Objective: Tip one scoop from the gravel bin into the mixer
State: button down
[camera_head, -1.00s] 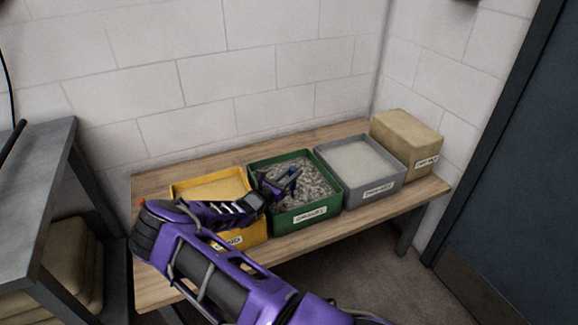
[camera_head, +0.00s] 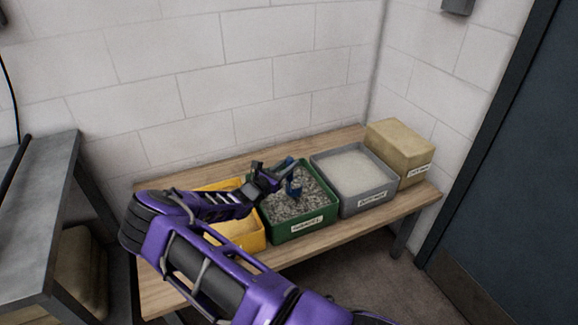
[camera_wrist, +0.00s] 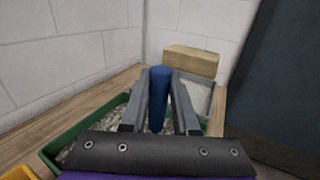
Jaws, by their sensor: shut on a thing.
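The green gravel bin (camera_head: 300,229) stands on the wooden bench, full of grey gravel (camera_head: 297,203). Its label faces the front. My gripper (camera_head: 277,175) is over the left back part of this bin. It is shut on a blue scoop (camera_head: 294,187), which shows just over the gravel. In the wrist view the scoop's blue handle (camera_wrist: 158,98) stands between my two grey fingers (camera_wrist: 160,105). The scoop's bowl is too small to tell whether it holds gravel. No mixer shows in either view.
A yellow bin (camera_head: 253,240) stands left of the gravel bin, partly behind my arm. A grey bin (camera_head: 367,202) of pale powder and a tan block (camera_head: 400,150) stand to the right. A grey metal table (camera_head: 45,200) is at the left, a dark door (camera_head: 520,170) at the right.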

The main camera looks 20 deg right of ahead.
jog(key=shift+r, duration=0.65)
jog(key=w+r+p, duration=0.1)
jog(key=w+r, duration=0.2)
jog(key=r, duration=0.2)
jog(key=shift+w, duration=0.25)
